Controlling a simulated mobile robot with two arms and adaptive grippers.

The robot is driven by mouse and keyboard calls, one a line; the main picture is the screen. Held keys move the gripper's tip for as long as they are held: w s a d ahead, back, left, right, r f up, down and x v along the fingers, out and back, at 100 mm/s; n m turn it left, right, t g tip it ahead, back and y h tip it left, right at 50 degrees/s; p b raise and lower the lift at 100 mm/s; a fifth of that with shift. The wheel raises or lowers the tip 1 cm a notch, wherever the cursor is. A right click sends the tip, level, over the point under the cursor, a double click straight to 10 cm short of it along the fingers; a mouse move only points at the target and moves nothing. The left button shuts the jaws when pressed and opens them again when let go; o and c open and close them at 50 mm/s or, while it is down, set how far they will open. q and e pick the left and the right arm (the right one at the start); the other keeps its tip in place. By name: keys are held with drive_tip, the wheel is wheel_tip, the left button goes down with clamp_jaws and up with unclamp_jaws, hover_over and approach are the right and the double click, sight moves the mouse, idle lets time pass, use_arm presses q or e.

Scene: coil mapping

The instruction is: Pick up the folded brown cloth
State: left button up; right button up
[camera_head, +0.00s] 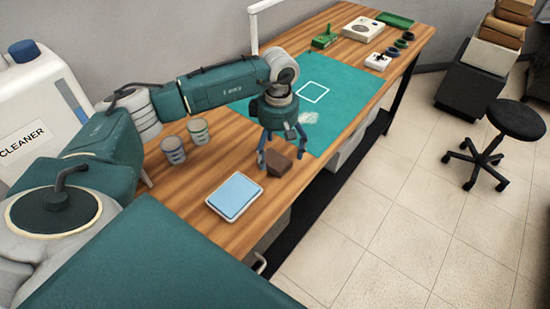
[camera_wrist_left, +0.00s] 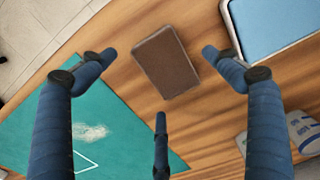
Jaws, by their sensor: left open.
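The folded brown cloth (camera_head: 279,163) lies on the wooden table, between the green mat and a light blue pad in a tray. In the left wrist view the cloth (camera_wrist_left: 166,63) is a flat brown block on bare wood, ahead of the fingers and roughly centred between them. My left gripper (camera_head: 281,157) is above the table right by the cloth, its blue fingers pointing down. Its fingers (camera_wrist_left: 158,58) are spread wide with nothing held. From the head, a finger partly overlaps the cloth. My right gripper is not in view.
The light blue tray (camera_head: 234,196) sits close to the cloth, near the table's front edge. Two striped cups (camera_head: 173,150) stand behind it. The green mat (camera_head: 338,88) has a white square outline and a whitish smudge. Several devices stand at the far end.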

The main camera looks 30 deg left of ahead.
sight(278, 157)
use_arm(q)
drive_tip(key=shift+f, duration=0.85)
drive_tip(key=shift+c, duration=1)
drive_tip(key=c, duration=1)
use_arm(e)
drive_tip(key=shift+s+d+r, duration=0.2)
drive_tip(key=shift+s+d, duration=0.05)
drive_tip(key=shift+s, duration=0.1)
use_arm(q)
drive_tip(key=shift+r, duration=0.15)
drive_tip(key=shift+w+r, duration=0.1)
drive_tip(key=shift+r, duration=0.4)
wheel_tip(278, 157, up, 19)
drive_tip(key=b, duration=0.3)
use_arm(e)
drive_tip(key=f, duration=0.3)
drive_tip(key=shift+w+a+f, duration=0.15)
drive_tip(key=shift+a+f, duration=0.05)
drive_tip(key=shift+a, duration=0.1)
use_arm(q)
drive_tip(key=shift+f, duration=0.1)
